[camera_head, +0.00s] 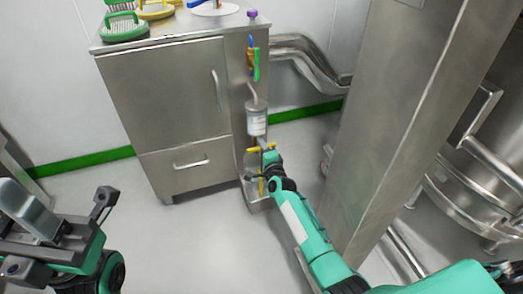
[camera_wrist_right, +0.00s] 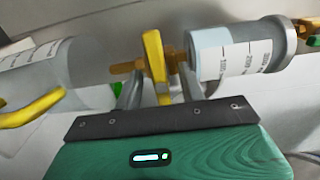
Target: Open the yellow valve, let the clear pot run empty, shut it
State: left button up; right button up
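The clear pot (camera_head: 256,121), a labelled cylinder, is fixed upright on the cabinet's side in the head view. The yellow valve (camera_head: 254,150) is just below it, partly behind my right gripper (camera_head: 267,157). In the right wrist view the yellow valve handle (camera_wrist_right: 155,62) stands between the fingers of my right gripper (camera_wrist_right: 160,86), with gaps on both sides; the gripper is open around it. A graduated clear cylinder (camera_wrist_right: 238,58) is right of the handle there. My left gripper (camera_head: 66,212) is open and empty at the lower left, far from the valve.
A second clear vessel (camera_wrist_right: 65,75) with another yellow handle (camera_wrist_right: 32,108) is on the left in the wrist view. The steel cabinet (camera_head: 170,100) carries green brushes (camera_head: 122,28) on top. A steel column (camera_head: 390,110) stands close right of my right arm. The floor in front is clear.

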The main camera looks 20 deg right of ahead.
grip_shut()
